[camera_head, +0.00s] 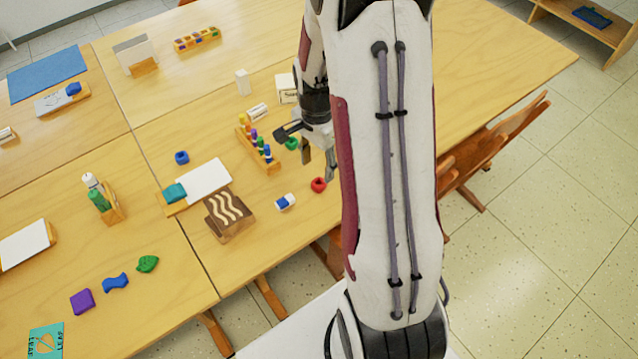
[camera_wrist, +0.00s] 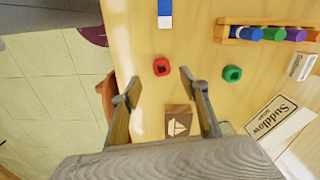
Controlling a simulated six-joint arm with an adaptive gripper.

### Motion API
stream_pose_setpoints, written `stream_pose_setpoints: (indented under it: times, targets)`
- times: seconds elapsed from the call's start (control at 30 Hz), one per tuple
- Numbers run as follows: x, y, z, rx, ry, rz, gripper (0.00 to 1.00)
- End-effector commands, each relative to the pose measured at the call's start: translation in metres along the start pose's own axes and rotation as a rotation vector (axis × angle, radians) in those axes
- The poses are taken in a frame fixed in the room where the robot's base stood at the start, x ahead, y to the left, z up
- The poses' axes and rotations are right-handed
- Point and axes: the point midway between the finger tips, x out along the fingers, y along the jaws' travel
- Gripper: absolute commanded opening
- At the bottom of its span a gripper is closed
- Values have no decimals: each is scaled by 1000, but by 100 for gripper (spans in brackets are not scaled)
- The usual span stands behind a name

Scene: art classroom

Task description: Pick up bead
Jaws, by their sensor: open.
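A red bead (camera_head: 318,185) lies on the table near its front edge, and it also shows in the wrist view (camera_wrist: 161,67). A green bead (camera_head: 291,143) lies farther back, right of the fingers in the wrist view (camera_wrist: 232,73). A blue bead (camera_head: 182,157) lies on the table to the left. My gripper (camera_head: 318,166) is open and empty over the table, just behind the red bead in the head view. In the wrist view (camera_wrist: 160,80), the red bead shows between and slightly beyond the fingertips, not visibly touched.
A wooden block with a sailboat mark (camera_wrist: 178,121) shows between my fingers. A peg rack (camera_head: 258,146), a soap box (camera_wrist: 275,120), a blue-and-white eraser (camera_head: 285,202) and a wave-patterned block (camera_head: 229,214) stand around. Wooden chairs (camera_head: 490,150) adjoin the table edge.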

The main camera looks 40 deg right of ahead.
Motion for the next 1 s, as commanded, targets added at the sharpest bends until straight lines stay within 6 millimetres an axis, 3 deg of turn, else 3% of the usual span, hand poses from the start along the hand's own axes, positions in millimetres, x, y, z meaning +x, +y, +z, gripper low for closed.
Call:
stream_pose_setpoints:
  times: [0.3,0.73,1.0]
  targets:
    - [20,0,0,0,-1,2,44]
    - [22,0,-1,0,-1,1,44]
    - [38,0,-4,0,-2,3,44]
